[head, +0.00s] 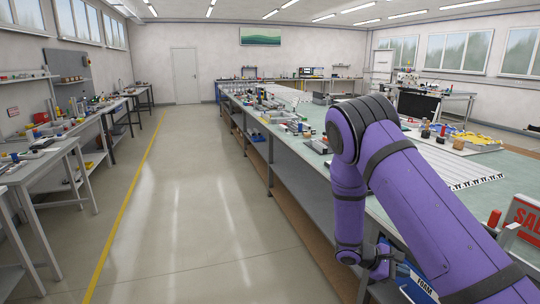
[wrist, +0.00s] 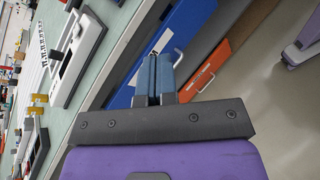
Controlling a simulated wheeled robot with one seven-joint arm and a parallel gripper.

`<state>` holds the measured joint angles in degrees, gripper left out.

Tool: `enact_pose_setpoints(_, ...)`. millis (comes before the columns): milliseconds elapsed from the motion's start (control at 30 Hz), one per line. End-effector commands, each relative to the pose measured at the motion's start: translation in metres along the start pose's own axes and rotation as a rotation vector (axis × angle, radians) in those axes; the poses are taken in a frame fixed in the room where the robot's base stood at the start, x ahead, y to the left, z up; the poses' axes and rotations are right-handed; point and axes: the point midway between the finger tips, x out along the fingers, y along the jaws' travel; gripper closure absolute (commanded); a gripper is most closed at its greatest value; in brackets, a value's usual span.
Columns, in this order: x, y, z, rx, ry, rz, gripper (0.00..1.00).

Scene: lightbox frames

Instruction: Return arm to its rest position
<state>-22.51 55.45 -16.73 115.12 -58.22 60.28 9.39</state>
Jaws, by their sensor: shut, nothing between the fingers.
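My purple arm reaches forward and bends down at the near edge of the long workbench (head: 440,182) in the head view. My gripper (head: 382,262) hangs beside the bench's front side, low in the picture. In the wrist view my gripper (wrist: 155,62) has its two blue-grey fingers together, with nothing held between them. The fingers point toward a blue drawer front (wrist: 190,22) with a metal handle. I cannot tell the exact gap between the fingertips and that drawer.
An orange drawer front (wrist: 225,68) sits beside the blue one. A blue panel labelled FOAM (head: 418,284) is close by my gripper. A red sign (head: 522,218) stands at the right. The aisle floor (head: 190,210) to the left is clear.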

Motion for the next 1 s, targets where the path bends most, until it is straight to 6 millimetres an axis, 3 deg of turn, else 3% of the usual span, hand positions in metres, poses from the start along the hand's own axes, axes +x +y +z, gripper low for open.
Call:
enact_pose_setpoints(500, -0.064, 0.024, 0.133, 0.316, 0.241, -0.31, 1.0)
enact_pose_setpoints(1000, -0.111, 0.01, 0.258, 0.587, 0.508, -0.546, 1.0)
